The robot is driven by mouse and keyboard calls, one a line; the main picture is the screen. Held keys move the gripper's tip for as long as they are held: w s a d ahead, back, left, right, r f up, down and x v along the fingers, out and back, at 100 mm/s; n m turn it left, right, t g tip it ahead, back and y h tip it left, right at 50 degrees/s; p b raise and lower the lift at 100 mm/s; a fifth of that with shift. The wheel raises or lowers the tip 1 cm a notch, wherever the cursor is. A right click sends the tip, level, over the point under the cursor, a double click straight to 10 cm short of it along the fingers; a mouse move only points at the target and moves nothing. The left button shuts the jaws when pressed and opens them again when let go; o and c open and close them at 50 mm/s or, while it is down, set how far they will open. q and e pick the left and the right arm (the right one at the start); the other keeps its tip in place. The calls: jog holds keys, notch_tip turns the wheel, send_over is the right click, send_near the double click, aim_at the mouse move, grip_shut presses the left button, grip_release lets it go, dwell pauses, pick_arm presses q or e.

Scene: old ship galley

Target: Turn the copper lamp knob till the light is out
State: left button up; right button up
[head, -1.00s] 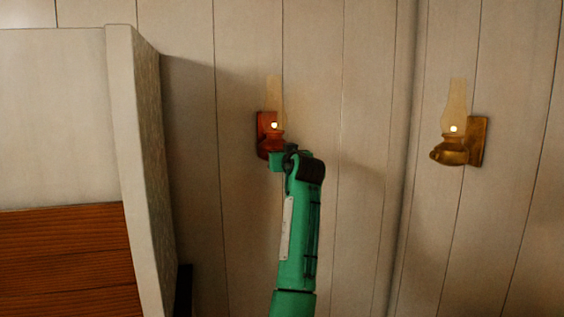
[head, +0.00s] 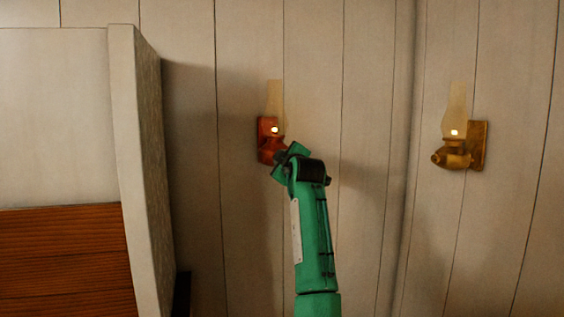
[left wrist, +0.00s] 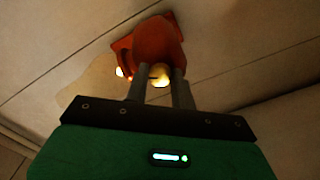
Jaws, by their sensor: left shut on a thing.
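The copper lamp (head: 268,140) is fixed to the plank wall, left of the middle in the head view. Its flame (head: 275,129) is lit inside the pale glass chimney (head: 274,98). My left gripper (head: 283,157) is at the lower right of the lamp's body. In the left wrist view, the red-brown lamp body (left wrist: 157,42) is just beyond my left gripper (left wrist: 160,88). The two grey fingers are shut on the knob (left wrist: 160,75), a yellowish round part between their tips, partly hidden by them. The flame glows left of the fingers. My right gripper is not in view.
A second lamp, brass (head: 455,152), is lit on the wall to the right. A white partition (head: 140,150) with brown slatted wood (head: 65,260) beside it stands at the left. The wall between the lamps is clear.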

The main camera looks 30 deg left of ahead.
pick_arm(q)
jog(key=n, duration=0.4)
jog(key=shift+f+n, duration=0.25)
jog(key=shift+n, duration=0.15)
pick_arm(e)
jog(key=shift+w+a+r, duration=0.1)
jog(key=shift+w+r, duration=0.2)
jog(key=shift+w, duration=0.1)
pick_arm(q)
jog(key=shift+n, duration=0.3)
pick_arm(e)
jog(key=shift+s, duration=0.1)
pick_arm(q)
jog(key=o, duration=1)
jog(key=shift+r, duration=0.1)
jog(key=b+v, duration=0.2)
jog(key=v, duration=1.1)
jog(key=shift+s+d+b, duration=0.2)
jog(key=shift+d+b, duration=0.15)
jog(key=shift+d, duration=0.05)
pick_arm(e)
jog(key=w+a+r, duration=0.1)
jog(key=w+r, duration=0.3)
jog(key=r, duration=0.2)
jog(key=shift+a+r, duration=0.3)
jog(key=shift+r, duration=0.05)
